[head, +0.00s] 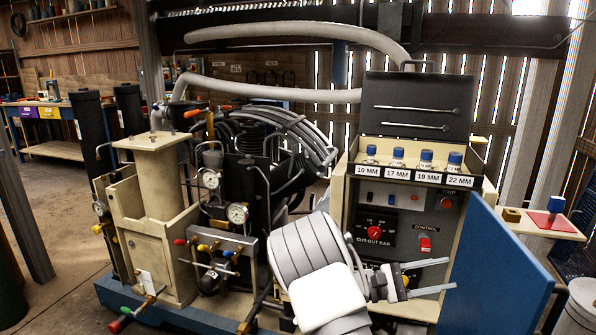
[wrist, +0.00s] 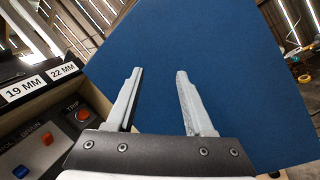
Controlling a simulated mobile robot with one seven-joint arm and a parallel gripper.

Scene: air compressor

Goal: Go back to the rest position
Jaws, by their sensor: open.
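My gripper (head: 424,277) is open and empty. In the head view it is in front of the lower right part of the control panel (head: 380,226), its fingers pointing right toward the blue door (head: 505,270). In the wrist view the two fingers of my gripper (wrist: 158,72) stand apart with only the blue door (wrist: 215,65) behind them. I cannot tell how far the fingers are from the door. The door stands open at the right of the panel. My white and grey arm hides the lower left part of the panel.
The air compressor (head: 152,185) with gauges, valves and hoses stands left of my arm on a blue base. Sockets (head: 425,160) stand in a labelled rack above the panel. A small shelf with a red pad (head: 548,220) is at the right. Open floor (head: 45,265) lies at the left.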

